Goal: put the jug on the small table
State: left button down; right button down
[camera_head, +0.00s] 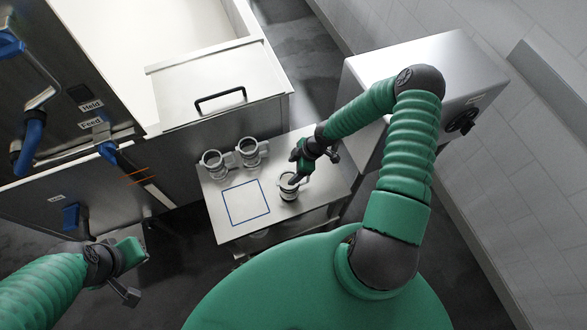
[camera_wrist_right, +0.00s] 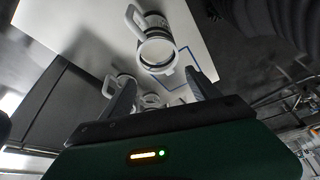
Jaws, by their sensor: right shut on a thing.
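The small table (camera_head: 232,226) has a bare metal top with a blue square outline. A jug (camera_head: 289,190), pale with a dark band, is at the right of that outline. My right gripper (camera_head: 297,172) is shut on this jug from its far side. The right wrist view shows the jug (camera_wrist_right: 160,42) just beyond the fingertips (camera_wrist_right: 160,78), its handle toward the upper left. I cannot tell whether its base touches the tabletop. My left gripper (camera_head: 132,272) is at the lower left, away from the table; its fingers are not clear.
Two similar jugs, a left one (camera_head: 213,163) and a right one (camera_head: 249,152), stand at the table's back. A steel vat with a black-handled lid (camera_head: 220,97) is behind. A steel cabinet (camera_head: 460,70) stands at the right. The blue outline's inside (camera_head: 246,202) is empty.

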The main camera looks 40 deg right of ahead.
jog(key=shift+d+f, duration=0.1)
jog(key=shift+f, duration=0.6)
jog(key=shift+c, duration=0.9)
grip_release()
